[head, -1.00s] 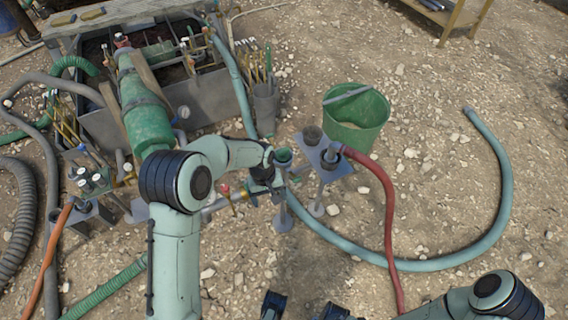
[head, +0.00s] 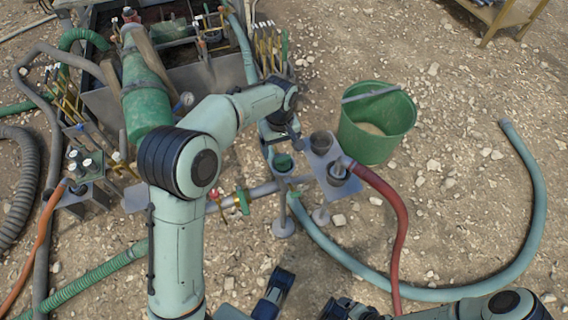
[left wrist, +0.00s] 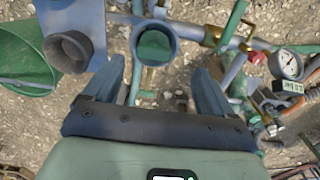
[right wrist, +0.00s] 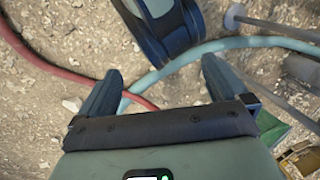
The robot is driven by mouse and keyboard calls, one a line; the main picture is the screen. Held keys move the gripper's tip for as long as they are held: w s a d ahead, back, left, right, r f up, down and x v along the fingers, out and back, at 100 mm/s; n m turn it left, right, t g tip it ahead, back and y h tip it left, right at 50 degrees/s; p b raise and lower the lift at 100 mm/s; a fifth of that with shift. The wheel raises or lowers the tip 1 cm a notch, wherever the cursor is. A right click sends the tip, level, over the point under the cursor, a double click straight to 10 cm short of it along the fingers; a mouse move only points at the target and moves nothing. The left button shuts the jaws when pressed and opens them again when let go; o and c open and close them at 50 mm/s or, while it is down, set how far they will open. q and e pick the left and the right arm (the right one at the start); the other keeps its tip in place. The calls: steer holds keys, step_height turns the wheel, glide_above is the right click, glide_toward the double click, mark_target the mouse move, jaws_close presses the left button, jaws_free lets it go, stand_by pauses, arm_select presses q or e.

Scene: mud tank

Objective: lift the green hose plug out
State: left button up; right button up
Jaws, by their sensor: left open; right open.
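The green hose plug (head: 283,161) sits in the top of an upright blue-grey pipe beside a grey plate. In the left wrist view the plug (left wrist: 154,45) shows as a green disc inside the round grey rim. My left gripper (left wrist: 157,80) is open and empty. Its two fingers point toward the pipe mouth, which lies beyond the tips and between their lines; I see no contact. In the head view my left wrist is at the far side of the plug. My right gripper (right wrist: 160,85) is open and empty above the gravel, away from the plug.
The grey plate (head: 320,157) with dark sockets and a red hose (head: 396,215) stands right of the plug. A green bucket (head: 376,132) is behind it. Valves and a pipe (head: 222,204) lie to the left. A pale blue hose (head: 435,294) curves over gravel.

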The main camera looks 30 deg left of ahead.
mark_target(283, 157)
arm_select(q)
step_height(283, 157, down, 2)
steer(key=shift+w+f, duration=0.1)
steer(key=shift+f, duration=0.05)
steer(key=f, duration=0.1)
steer(key=f+b, duration=0.1)
steer(key=f, duration=0.1)
steer(key=f+b, duration=0.1)
steer(key=shift+w+d+f, duration=0.1)
steer(key=shift+w+f, duration=0.05)
steer(key=shift+w, duration=0.2)
steer(key=shift+f, duration=0.35)
steer(key=shift+r, duration=0.1)
steer(key=c, duration=1.1)
arm_select(e)
steer(key=shift+t+h, duration=0.3)
steer(key=shift+t, duration=0.3)
steer(key=w, duration=0.1)
steer(key=w+d+f, duration=0.1)
steer(key=w+f, duration=0.1)
steer(key=shift+w+d+f, duration=0.25)
steer(key=shift+w+d, duration=0.05)
steer(key=shift+d, duration=0.05)
